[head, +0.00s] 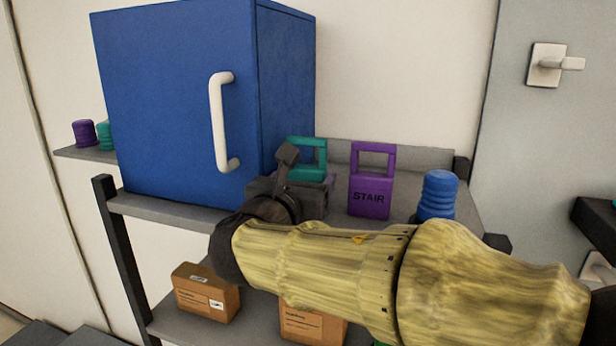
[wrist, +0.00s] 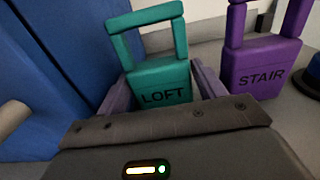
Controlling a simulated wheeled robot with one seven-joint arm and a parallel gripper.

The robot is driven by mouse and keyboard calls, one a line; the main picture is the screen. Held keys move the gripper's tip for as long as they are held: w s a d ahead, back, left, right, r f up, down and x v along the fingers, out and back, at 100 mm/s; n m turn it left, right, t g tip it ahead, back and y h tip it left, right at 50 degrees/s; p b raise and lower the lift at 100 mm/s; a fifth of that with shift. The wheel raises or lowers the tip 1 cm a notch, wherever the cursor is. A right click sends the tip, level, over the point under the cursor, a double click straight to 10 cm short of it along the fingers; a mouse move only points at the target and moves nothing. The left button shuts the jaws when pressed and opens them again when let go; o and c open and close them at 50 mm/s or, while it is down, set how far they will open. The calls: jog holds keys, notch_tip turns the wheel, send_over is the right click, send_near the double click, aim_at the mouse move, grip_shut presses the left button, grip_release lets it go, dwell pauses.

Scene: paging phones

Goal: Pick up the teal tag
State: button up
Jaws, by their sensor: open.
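The teal tag (wrist: 161,83), marked LOFT, stands upright on the shelf with its open loop handle on top. In the head view only its upper loop (head: 308,141) shows clearly, behind my gripper. My gripper (head: 290,180) is open, low in front of the tag. In the wrist view its purple-grey fingers (wrist: 160,88) are on either side of the tag's lower body. Whether they touch the tag I cannot tell. The tag's base is hidden by the gripper body.
A purple tag (head: 371,190) marked STAIR stands close on the right, with a blue ribbed cylinder (head: 437,194) beyond it. A blue cabinet (head: 180,100) with a white handle (head: 216,122) stands close on the left. Cardboard boxes (head: 206,292) sit on the lower shelf.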

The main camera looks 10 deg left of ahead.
aim_at(304, 170)
jog(key=shift+c, duration=0.2)
jog(key=c, duration=0.7)
jog(key=shift+o, duration=0.2)
jog(key=shift+r, duration=0.15)
jog(key=shift+r+b, duration=0.45)
jog(key=shift+r, duration=0.15)
jog(key=shift+r+b, duration=0.4)
jog(key=shift+r, duration=0.55)
jog(key=s+a+b, duration=0.1)
jog(key=s+b, duration=0.5)
jog(key=s, duration=1.2)
jog(key=shift+a, duration=0.2)
